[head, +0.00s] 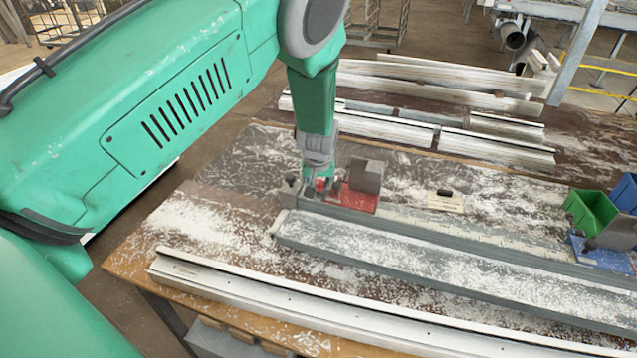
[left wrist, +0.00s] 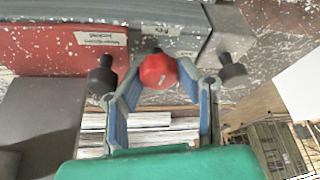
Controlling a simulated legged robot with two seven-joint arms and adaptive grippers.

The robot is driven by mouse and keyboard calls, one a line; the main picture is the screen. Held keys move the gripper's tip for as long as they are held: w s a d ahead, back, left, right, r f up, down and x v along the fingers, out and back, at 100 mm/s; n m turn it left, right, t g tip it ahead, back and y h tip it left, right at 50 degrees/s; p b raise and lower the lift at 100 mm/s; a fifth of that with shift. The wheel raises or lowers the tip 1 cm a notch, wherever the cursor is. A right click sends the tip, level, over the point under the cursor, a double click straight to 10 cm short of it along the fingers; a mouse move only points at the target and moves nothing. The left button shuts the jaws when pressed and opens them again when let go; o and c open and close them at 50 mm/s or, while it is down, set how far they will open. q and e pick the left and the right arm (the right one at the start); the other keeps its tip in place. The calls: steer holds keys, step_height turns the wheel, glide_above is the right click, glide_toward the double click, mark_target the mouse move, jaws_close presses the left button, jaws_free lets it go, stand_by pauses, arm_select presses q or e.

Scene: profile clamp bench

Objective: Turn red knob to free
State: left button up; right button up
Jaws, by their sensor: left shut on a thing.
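The red knob (left wrist: 158,71) shows between the blue-lined fingers of my left gripper (left wrist: 157,84) in the left wrist view. The gripper is shut on it. A small white mark is on the knob's face. In the head view my left gripper (head: 318,184) points down at the left end of the red clamp base (head: 358,200), and hides most of the knob there. The red base, with a white label, also shows in the left wrist view (left wrist: 60,48). A grey block (head: 366,175) stands on the base. My right gripper is not in view.
A long grey profile (head: 430,262) and a pale profile (head: 300,303) lie in front on the dusty bench. More profiles (head: 430,85) lie behind. A blue clamp base (head: 598,252) and a green bin (head: 590,212) stand at the right.

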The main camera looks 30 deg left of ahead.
arm_select(q)
steer(key=shift+w+r, duration=0.15)
stand_by(0.4)
steer(key=o, duration=1.1)
steer(key=shift+f, duration=0.2)
steer(key=shift+s+r, duration=0.1)
steer(key=shift+s, duration=0.1)
